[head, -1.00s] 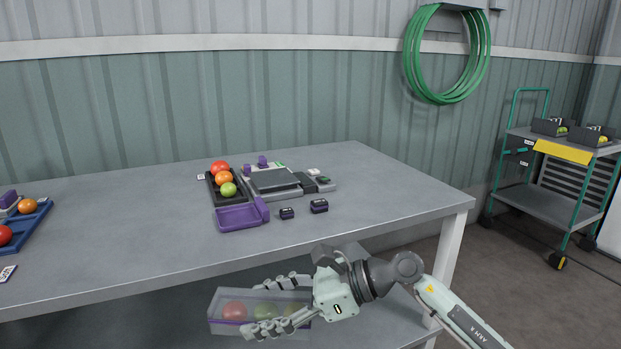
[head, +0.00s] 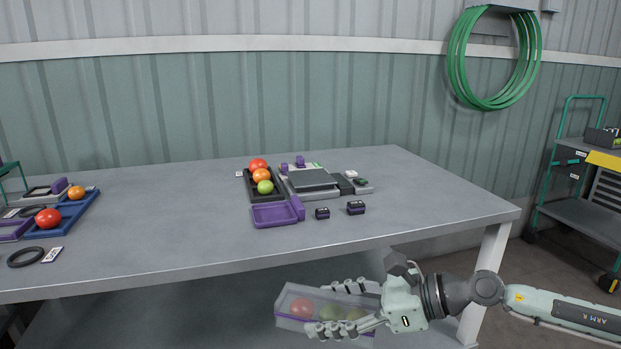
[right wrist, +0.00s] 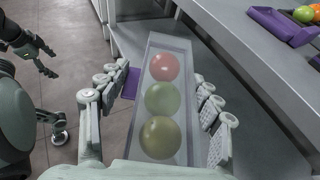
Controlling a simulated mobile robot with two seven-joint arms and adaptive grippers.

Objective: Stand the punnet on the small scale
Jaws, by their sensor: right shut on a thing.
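My right gripper (head: 352,309) is shut on the clear punnet (head: 283,309), one finger along each long side. The punnet is held low, in front of the table's front edge and below its top. In the right wrist view the punnet (right wrist: 158,45) holds a red, a green and an olive-coloured tomato in a row. The small scale (head: 312,180), grey with a dark plate, stands on the table; its plate is bare. My left gripper (right wrist: 38,58) shows only at the left of the right wrist view, empty, its fingers apart.
A black tray of tomatoes (head: 248,190) and a purple tray (head: 273,215) stand left of the scale. Two small dark blocks (head: 322,213) (head: 356,208) lie in front of it. A blue tray (head: 78,214) is at far left. The table's middle (head: 175,215) is clear.

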